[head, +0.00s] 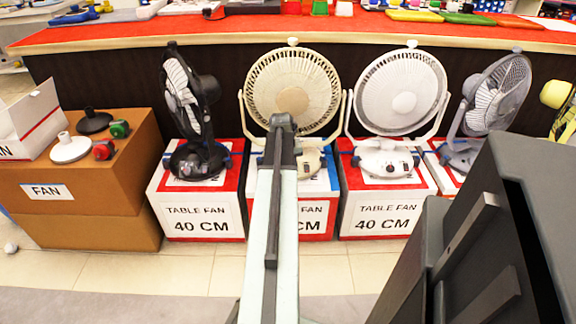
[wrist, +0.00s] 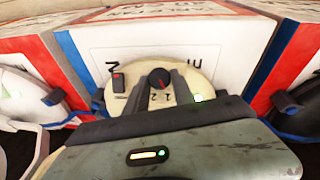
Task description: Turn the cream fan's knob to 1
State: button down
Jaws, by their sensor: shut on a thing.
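The cream fan (head: 295,88) stands on a red and white box in the middle of the head view, its round grille facing me. My arm reaches toward its base and covers part of it. The exact setting of the knob is unclear.
A white fan (head: 400,95) stands close on the right, a dark fan (head: 190,100) on the left, and a grey fan (head: 495,95) farther right. A brown box (head: 85,205) with loose parts stands at left. The tiled floor (head: 190,268) in front is clear.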

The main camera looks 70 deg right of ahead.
jog(key=shift+w+a+m+t, duration=0.1)
jog(key=shift+a+m+t, duration=0.1)
jog(key=shift+m+t, duration=0.15)
dwell(0.3)
jog(key=c, duration=1.1)
grip_release()
jog(key=shift+o, duration=0.2)
jog(key=shift+d, duration=0.1)
jog(key=shift+r, duration=0.1)
jog(key=shift+r+p, duration=0.35)
jog(key=shift+p, duration=0.2)
jog(key=p+v, duration=0.6)
jog(key=shift+r+p, duration=0.3)
jog(key=shift+r, duration=0.1)
